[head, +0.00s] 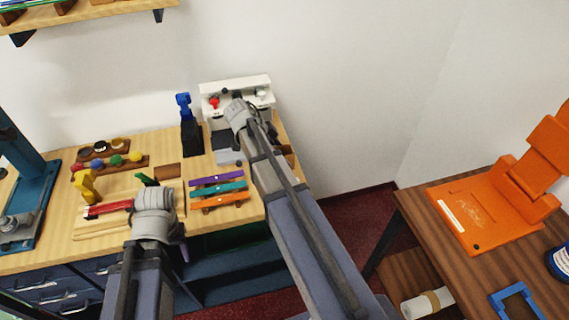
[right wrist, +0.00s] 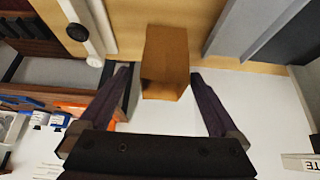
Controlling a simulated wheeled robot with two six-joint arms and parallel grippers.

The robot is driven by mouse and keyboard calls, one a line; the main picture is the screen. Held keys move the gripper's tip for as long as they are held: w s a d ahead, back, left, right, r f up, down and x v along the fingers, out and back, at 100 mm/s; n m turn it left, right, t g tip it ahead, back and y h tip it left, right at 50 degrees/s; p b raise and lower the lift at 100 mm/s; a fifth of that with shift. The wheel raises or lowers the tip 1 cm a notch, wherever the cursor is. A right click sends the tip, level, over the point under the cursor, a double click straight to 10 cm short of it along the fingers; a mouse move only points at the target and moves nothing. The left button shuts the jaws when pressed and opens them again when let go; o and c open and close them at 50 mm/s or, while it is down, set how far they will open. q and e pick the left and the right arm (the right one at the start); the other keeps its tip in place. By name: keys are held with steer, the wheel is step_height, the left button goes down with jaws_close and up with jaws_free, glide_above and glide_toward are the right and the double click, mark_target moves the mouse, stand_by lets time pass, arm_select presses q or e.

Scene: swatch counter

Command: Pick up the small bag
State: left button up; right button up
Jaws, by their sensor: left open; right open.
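The small bag is a plain brown paper bag (right wrist: 166,62) in the right wrist view, at the upper middle, by the wooden counter surface. My right gripper (right wrist: 160,75) is open, with one dark finger on each side of the bag's lower end and visible gaps to it. In the head view my right arm reaches over the counter's right end, and its grey wrist (head: 238,113) hides its fingers. A brown patch beside that arm may be the bag, but I cannot tell. My left gripper (head: 155,200) is over the counter front, its fingers mostly hidden; it holds nothing visible.
The wooden counter (head: 140,150) carries purple, teal and orange strips (head: 218,188), a black stand with a blue top (head: 188,125) and a white machine (head: 212,92). A brown table (head: 450,268) with an orange device (head: 490,210) stands at right, across a floor gap.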

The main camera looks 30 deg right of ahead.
mark_target(289, 159)
steer(key=b+x, duration=0.3)
steer(key=x, duration=0.1)
steer(key=shift+w+d+f, duration=0.1)
steer(key=shift+w+f, duration=0.05)
steer(key=shift+d+f+b, duration=0.3)
steer(key=shift+f+b, duration=0.1)
steer(key=shift+b, duration=0.25)
steer(key=shift+r, duration=0.1)
steer(key=c, duration=1.4)
step_height(289, 159, up, 10)
steer(key=p, duration=1)
